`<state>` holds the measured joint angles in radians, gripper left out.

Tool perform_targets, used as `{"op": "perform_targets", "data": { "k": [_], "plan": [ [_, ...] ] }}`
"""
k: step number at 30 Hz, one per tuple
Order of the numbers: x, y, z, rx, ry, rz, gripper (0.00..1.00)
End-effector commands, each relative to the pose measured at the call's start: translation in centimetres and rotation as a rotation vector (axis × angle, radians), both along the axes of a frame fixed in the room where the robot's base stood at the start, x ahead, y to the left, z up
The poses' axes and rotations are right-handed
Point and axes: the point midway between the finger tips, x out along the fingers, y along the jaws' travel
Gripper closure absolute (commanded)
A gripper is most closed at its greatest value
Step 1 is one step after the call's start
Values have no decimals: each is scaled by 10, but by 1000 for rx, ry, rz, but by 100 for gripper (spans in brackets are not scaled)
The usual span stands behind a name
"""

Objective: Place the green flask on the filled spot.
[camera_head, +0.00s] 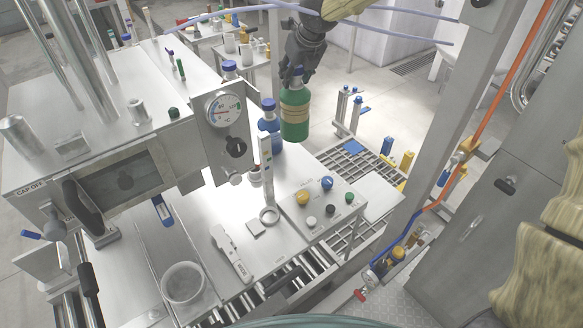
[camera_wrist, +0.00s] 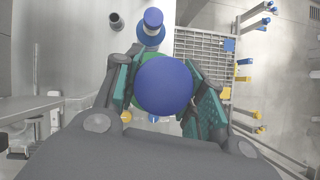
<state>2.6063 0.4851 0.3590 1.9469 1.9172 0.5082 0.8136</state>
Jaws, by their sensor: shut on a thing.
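The green flask (camera_head: 295,115) has a tan band and a blue cap. My gripper (camera_head: 297,74) is shut on it at the cap and neck and holds it upright, over the right part of the steel bench in the head view. In the wrist view the blue cap (camera_wrist: 163,85) sits between the two fingers (camera_wrist: 160,92) and hides most of the green body. A blue flask (camera_head: 269,135) stands just left of the green flask; it also shows in the wrist view (camera_wrist: 151,30). I cannot make out a label marking the filled spot.
A control panel with coloured buttons (camera_head: 319,204) lies below the held flask. A pressure gauge panel (camera_head: 223,125) stands to the left. A grated tray (camera_head: 357,168) is on the right.

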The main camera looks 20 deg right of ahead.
Motion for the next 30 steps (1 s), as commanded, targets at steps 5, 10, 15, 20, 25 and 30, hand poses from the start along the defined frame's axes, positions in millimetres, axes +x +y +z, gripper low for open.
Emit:
{"op": "perform_targets", "data": {
  "k": [5,10,15,20,25,30],
  "plan": [
    [1,1,-22,0,-3,1,100],
    [1,0,-45,0,-2,0,100],
    [0,-1,-59,0,-3,-1,100],
    [0,0,-66,1,-3,-1,100],
    [0,0,-76,-1,-1,0,100],
    [0,0,-100,-3,0,1,100]
  ]
}}
